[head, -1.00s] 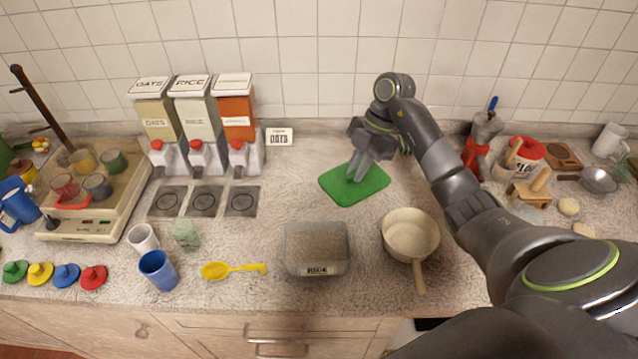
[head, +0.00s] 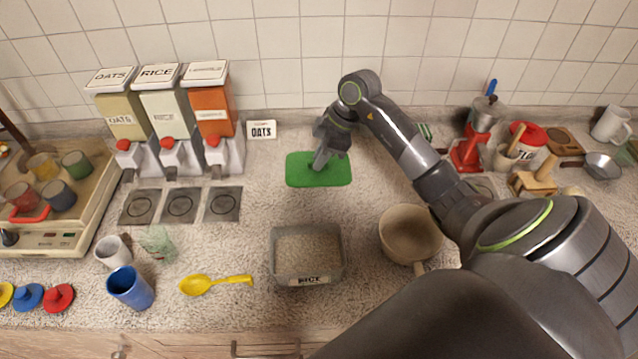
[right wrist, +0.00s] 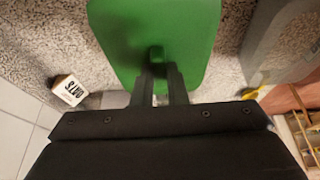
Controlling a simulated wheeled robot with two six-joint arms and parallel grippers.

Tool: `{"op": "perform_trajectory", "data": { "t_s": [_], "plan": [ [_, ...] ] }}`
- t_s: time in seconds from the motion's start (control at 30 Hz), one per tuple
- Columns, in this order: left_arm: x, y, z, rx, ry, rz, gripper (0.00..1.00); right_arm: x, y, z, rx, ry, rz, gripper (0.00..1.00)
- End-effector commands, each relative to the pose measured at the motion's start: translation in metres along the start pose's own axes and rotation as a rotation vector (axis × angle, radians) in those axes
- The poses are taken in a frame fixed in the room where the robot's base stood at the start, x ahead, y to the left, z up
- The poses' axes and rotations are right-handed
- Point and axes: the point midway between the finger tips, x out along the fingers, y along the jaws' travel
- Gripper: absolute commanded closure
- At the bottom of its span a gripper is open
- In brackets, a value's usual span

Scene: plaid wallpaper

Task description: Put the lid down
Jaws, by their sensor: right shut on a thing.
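The green rectangular lid (head: 335,172) is at the back middle of the counter in the head view, its long side roughly level with the wall. My right gripper (head: 319,166) comes down on it from above and is shut on its small knob. In the right wrist view the lid (right wrist: 190,25) is just beyond the fingers (right wrist: 160,78), which close on the knob. I cannot tell whether its underside touches the counter. The open grey container labelled RICE (head: 274,258), filled with grain, stands in front. My left gripper is not in view.
An OATS card (head: 262,130) stands close to the lid's left. Dispensers (head: 172,120) stand at the left by the wall. A beige pan (head: 410,235) sits right of the container. A yellow spoon (head: 215,284) and a blue cup (head: 130,288) lie front left.

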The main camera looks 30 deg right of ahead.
Motion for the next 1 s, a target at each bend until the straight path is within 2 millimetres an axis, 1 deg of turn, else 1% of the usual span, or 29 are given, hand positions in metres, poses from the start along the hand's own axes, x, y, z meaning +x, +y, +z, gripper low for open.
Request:
{"op": "perform_trajectory", "data": {
  "t_s": [0.03,0.1,0.2,0.37,0.6,0.97,1.0],
  "plan": [
    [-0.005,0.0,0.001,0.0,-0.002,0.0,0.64,0.009,-0.002,0.004,0.003,0.0,-0.006,1.0],
    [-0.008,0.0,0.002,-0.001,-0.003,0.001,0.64,0.021,-0.001,0.008,0.002,0.001,-0.006,1.0],
    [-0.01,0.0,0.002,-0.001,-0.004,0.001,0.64,0.033,-0.001,0.013,0.0,0.0,-0.004,1.0],
    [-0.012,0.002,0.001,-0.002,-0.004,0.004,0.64,0.044,0.0,0.018,-0.001,0.0,-0.003,1.0],
    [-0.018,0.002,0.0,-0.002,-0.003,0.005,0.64,0.072,-0.001,0.03,-0.001,-0.001,-0.003,1.0],
    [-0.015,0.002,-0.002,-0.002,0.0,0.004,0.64,0.077,0.0,0.032,-0.004,-0.001,-0.001,1.0],
    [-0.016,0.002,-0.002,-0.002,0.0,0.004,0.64,0.076,0.0,0.031,-0.004,-0.001,-0.001,0.82]
  ]
}}
